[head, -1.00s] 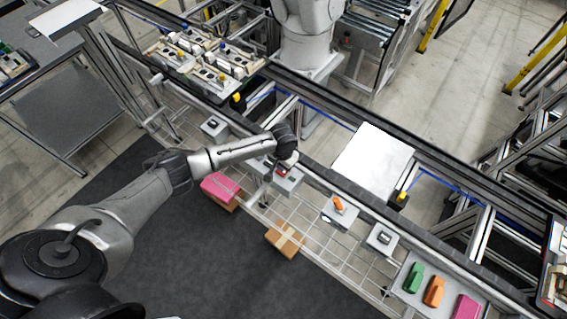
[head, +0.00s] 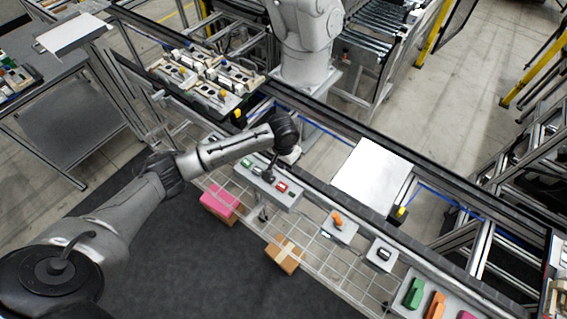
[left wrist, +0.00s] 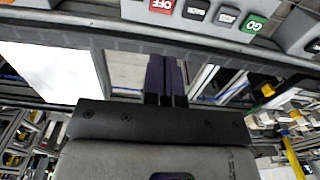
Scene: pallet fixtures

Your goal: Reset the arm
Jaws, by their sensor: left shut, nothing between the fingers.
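My left arm reaches in from the left of the head view. Its gripper (head: 269,176) hangs over the grey button panel (head: 288,200) on the front rail. In the left wrist view the dark fingers (left wrist: 166,68) are together with nothing between them. That view shows the panel (left wrist: 215,26) beyond the fingertips, with a red OFF button (left wrist: 162,5) and a green GO button (left wrist: 252,23). The fingers look apart from the panel, though the exact gap is unclear. My right gripper is out of view.
A white board (head: 372,180) lies behind the rail. Small boxes with an orange part (head: 337,218) and a dark part (head: 383,254) stand to the right. Pallet fixtures (head: 205,75) stand at the back left. A pink box (head: 221,199) and a cardboard box (head: 285,254) sit below.

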